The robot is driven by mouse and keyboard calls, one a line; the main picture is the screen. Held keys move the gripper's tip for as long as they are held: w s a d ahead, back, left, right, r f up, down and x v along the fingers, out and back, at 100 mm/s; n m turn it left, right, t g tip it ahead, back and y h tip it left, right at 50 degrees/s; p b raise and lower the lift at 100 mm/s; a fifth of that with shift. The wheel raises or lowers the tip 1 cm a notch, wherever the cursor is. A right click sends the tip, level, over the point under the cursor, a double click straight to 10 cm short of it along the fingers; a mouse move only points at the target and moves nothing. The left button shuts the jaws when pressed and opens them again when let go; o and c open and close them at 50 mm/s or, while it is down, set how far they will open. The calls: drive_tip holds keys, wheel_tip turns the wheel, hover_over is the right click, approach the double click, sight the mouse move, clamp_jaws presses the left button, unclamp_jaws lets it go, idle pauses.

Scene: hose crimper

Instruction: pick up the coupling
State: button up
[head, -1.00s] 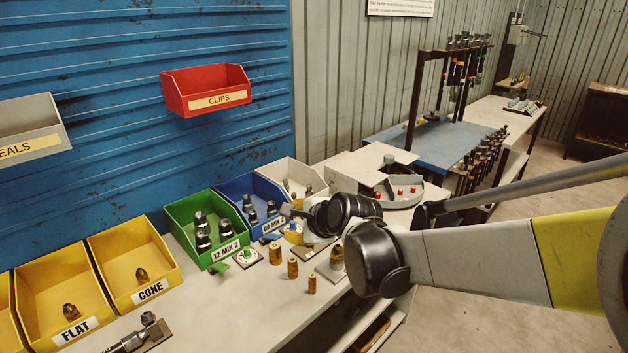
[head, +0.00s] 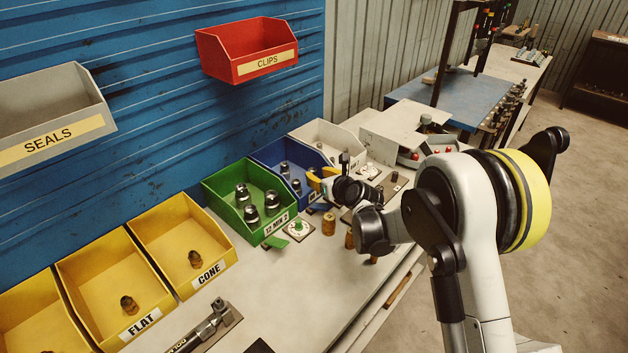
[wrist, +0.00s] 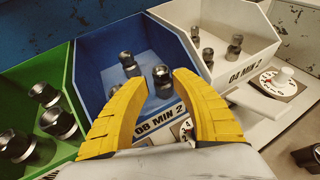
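Several dark metal couplings stand in bins on the bench; which one is meant is not shown.
The green bin (head: 212,191) with larger fittings stands left of the blue bin, the white bin (head: 308,128) right of it. Dials and brass pieces (head: 329,222) stand on the bench in front. A red CLIPS bin (head: 222,60) hangs on the blue wall above.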

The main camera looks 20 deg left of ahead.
sight(315, 172)
drive_tip(key=b+x, duration=0.1)
drive_tip(key=x, duration=0.4)
drive_tip(key=shift+w+f+b, duration=0.1)
drive_tip(key=shift+w+b, duration=0.05)
drive_tip(key=shift+b, duration=0.25)
clamp_jaws()
wheel_tip(315, 172, up, 10)
drive_tip(key=p, duration=0.3)
